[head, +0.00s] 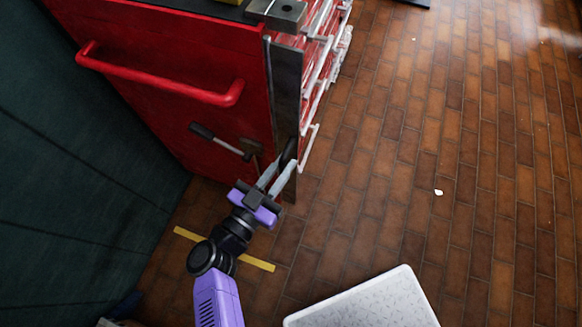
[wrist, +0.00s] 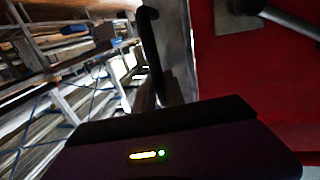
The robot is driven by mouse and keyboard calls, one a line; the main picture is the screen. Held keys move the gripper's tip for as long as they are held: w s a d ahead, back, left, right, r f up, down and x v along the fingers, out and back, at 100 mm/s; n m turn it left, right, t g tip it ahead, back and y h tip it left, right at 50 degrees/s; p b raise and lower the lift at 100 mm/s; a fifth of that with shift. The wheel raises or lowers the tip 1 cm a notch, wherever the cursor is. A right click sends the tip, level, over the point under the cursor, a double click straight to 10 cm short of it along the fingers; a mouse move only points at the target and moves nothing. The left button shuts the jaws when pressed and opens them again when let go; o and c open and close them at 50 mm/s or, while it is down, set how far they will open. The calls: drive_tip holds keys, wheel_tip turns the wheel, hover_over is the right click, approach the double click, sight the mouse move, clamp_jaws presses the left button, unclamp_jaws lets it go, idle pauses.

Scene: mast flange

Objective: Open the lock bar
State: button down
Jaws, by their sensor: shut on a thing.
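The lock bar (head: 287,85) is a grey metal strip running down the front corner of the red cabinet. It also shows in the wrist view (wrist: 182,50), upright beside the drawers. A black handle (head: 288,151) stands out near its lower end; in the wrist view the handle (wrist: 149,48) is a dark curved grip. My gripper (head: 282,166) is at this handle, with its pale fingers shut on it. The fingertips are partly hidden against the bar, and the wrist view shows only the gripper body.
The red cabinet (head: 180,75) has a red side rail (head: 160,80) and a black-gripped lever (head: 222,142) left of my gripper. Drawers with pale handles (head: 318,85) face right. A white patterned panel (head: 365,300) lies at the bottom. Brick floor (head: 430,130) to the right is mostly clear.

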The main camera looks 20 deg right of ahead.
drive_tip(key=shift+a+f+m+g+h+b, duration=0.1)
drive_tip(key=shift+a+m+g+h+b, duration=0.25)
drive_tip(key=shift+g+b, duration=0.2)
drive_tip(key=c, duration=1.4)
unclamp_jaws()
drive_tip(key=v, duration=0.7)
drive_tip(key=shift+a, duration=0.35)
drive_tip(key=shift+s, duration=0.2)
